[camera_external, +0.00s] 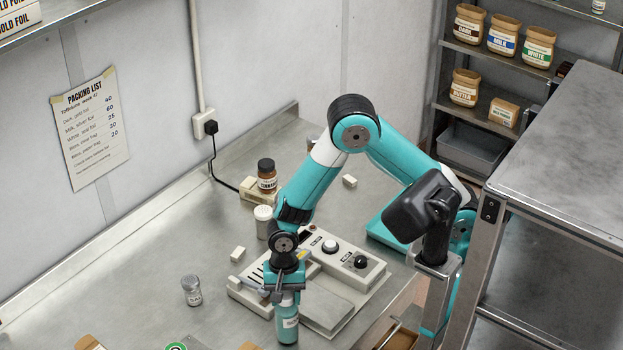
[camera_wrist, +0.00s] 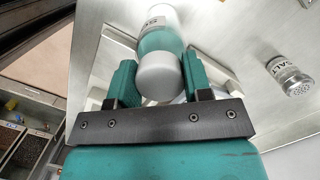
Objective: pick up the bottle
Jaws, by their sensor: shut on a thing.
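The bottle (camera_external: 288,328) is teal with a pale label, in front of the grey machine in the external view. In the wrist view the bottle (camera_wrist: 160,76) shows a white cap, a teal band and a label. My gripper (camera_external: 287,294) points down and is shut on the bottle's upper part. In the wrist view the teal fingers of my gripper (camera_wrist: 157,85) press on both sides of it. The fingers hide part of the bottle, and I cannot tell whether its base touches the bench.
The grey machine (camera_external: 352,290) with knobs stands right behind the bottle. A salt shaker (camera_external: 191,291), also in the wrist view (camera_wrist: 290,79), stands to the left. A brown jar (camera_external: 267,177) and a white-lidded jar (camera_external: 264,222) stand farther back. The bench (camera_external: 120,290) is clear at left.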

